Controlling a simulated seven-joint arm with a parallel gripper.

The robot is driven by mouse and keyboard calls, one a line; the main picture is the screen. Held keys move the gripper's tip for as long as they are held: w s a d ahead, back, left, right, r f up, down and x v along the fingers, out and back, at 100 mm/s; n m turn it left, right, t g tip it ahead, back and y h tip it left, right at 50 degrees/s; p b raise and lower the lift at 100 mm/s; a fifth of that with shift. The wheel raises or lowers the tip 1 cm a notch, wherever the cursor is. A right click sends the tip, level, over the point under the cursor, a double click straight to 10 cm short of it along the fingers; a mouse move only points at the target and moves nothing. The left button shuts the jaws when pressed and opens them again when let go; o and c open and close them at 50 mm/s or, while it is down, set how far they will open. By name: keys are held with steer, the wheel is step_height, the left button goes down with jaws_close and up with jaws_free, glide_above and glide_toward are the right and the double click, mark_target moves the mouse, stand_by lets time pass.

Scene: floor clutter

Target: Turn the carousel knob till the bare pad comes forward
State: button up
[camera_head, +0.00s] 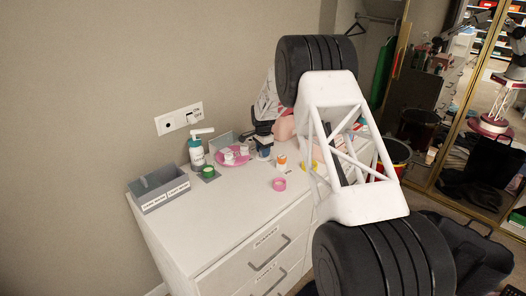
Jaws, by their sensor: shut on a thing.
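A pink round carousel (226,161) sits on the white cabinet top, left of my arm, with small white things on it. Its knob is too small to make out, and I cannot tell which pad is bare. My gripper (246,137) shows small and dark at the carousel's right and back side, below a white lattice link. It is shut, and its fingertips are at the carousel; the grip itself is hard to see at this size.
A teal pump bottle (196,153), green lid (208,171) and grey labelled bin (160,189) stand left. A dark blue jar (264,151), orange-and-white bottle (281,162) and pink ring (279,184) stand right. The front cabinet top is clear. My arm hides the right side.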

steer(key=n, duration=0.4)
steer(key=shift+n, duration=0.3)
steer(key=n, duration=0.4)
steer(key=shift+n, duration=0.3)
steer(key=n, duration=0.4)
steer(key=shift+n, duration=0.3)
steer(key=n, duration=0.3)
steer(key=shift+n, duration=0.3)
steer(key=n, duration=0.4)
steer(key=shift+n, duration=0.3)
steer(key=n, duration=1.3)
